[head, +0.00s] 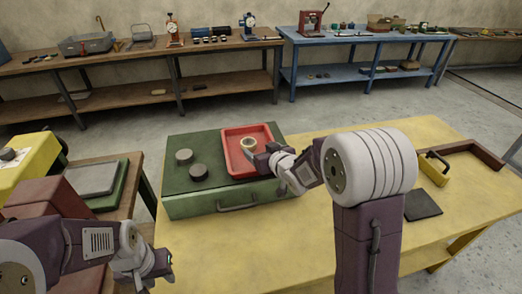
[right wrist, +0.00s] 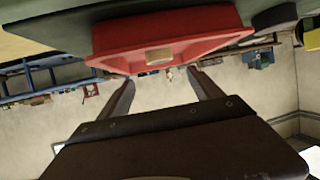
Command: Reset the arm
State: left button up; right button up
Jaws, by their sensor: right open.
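My right gripper (head: 262,158) is at the red tray's near right side, close to a tan ring-shaped roll (head: 248,144) that sits in the red tray (head: 233,168). In the right wrist view its two fingers (right wrist: 163,80) stand apart with nothing between them. That view is upside down, with the tray (right wrist: 210,45) and the roll (right wrist: 158,56) beyond the fingertips at the top. My left gripper (head: 160,265) is low at the left, beside the yellow table's left edge; its fingers are too small and turned to tell their opening.
The yellow table (head: 280,240) also holds a dark flat pad (head: 422,204) and a yellow-handled item (head: 434,168) at right. Workbenches (head: 360,45) line the back wall.

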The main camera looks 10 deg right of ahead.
dwell(0.3)
pick_arm(q)
jog(key=shift+r+p, duration=0.95)
jog(key=shift+p, duration=0.05)
pick_arm(e)
notch_tip(320, 180, up, 7)
jog(key=s+p, duration=0.3)
pick_arm(q)
notch_tip(320, 180, up, 4)
jog(key=shift+f+p, duration=0.1)
jog(key=shift+p, duration=0.35)
pick_arm(e)
jog(key=s+d+f+m+g+h, duration=0.1)
jog(key=s+f+g, duration=0.5)
jog(key=s, duration=0.6)
jog(key=s+d+f+m+g+h, duration=0.1)
jog(key=s+f+g, duration=0.5)
jog(key=s, duration=0.7)
jog(key=shift+s+d+f, duration=0.15)
jog(key=shift+d+f, duration=0.05)
jog(key=shift+f, duration=0.55)
